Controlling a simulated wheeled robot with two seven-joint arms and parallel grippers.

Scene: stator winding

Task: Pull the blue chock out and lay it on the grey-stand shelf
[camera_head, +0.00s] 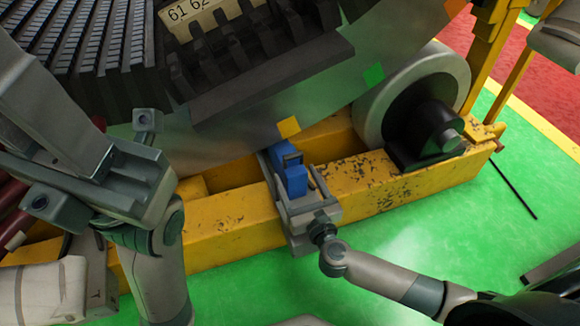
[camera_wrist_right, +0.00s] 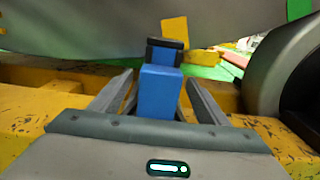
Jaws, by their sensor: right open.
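The blue chock (camera_head: 296,181) stands at the yellow frame beam, close below the rim of the big stator. In the right wrist view the chock (camera_wrist_right: 159,92) shows a dark frame-like piece at its top. My right gripper (camera_head: 290,163) is open, with one finger on each side of the chock. In the right wrist view gaps show between the chock and both fingers of the gripper (camera_wrist_right: 158,78). My left arm (camera_head: 155,265) stands at the left, but its fingertips are not visible. I cannot make out the grey-stand shelf with certainty.
The stator (camera_head: 240,130) hangs over the beam. A grey roller (camera_head: 444,75) with a black hub sits on the beam (camera_head: 380,190) to the right. A pale panel (camera_head: 40,290) is at lower left. Green floor (camera_head: 440,230) is open in front, with a thin dark rod (camera_head: 513,188).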

